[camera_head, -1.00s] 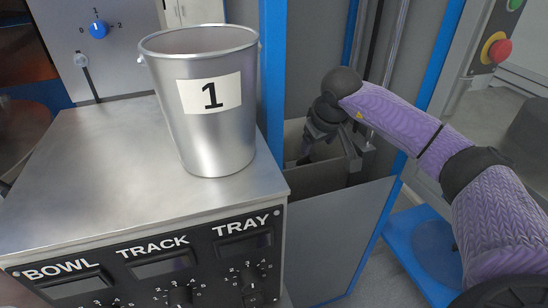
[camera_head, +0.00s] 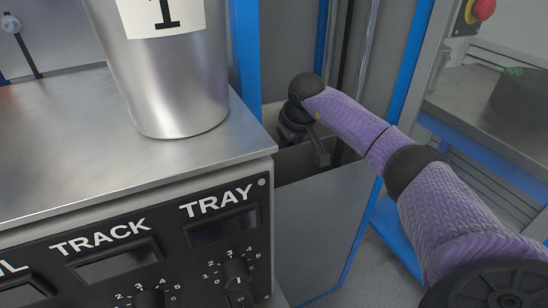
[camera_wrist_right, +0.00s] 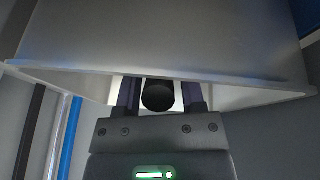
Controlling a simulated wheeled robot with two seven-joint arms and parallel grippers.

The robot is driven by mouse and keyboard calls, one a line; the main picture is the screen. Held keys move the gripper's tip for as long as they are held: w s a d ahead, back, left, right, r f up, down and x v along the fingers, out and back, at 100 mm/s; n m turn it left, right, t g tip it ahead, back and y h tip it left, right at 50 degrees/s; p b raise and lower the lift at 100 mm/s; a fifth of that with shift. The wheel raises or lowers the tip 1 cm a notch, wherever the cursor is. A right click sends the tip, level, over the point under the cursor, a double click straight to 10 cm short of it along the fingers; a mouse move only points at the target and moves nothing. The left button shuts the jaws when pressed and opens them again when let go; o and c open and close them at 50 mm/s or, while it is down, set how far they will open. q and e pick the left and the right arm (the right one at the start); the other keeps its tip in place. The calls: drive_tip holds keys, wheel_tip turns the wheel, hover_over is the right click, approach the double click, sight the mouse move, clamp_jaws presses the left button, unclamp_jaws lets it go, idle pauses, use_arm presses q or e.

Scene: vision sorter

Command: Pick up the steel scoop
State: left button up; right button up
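My right gripper (camera_head: 305,142) reaches down into a grey open-topped bin (camera_head: 350,205) right of the steel machine. In the right wrist view my two fingers (camera_wrist_right: 160,90) stand apart. A dark round end (camera_wrist_right: 158,97), perhaps of the scoop's handle, shows between them with light gaps on both sides, so the fingers do not look closed on it. The rest of the scoop cannot be made out; the bin walls hide it. My left gripper is in neither view.
A large steel bucket (camera_head: 170,85) with a number label stands on the machine top (camera_head: 60,150). A front panel (camera_head: 140,250) carries knobs and displays. Blue posts (camera_head: 246,60) rise beside the bin. A red button (camera_head: 483,8) is at the upper right.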

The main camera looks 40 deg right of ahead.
clamp_jaws()
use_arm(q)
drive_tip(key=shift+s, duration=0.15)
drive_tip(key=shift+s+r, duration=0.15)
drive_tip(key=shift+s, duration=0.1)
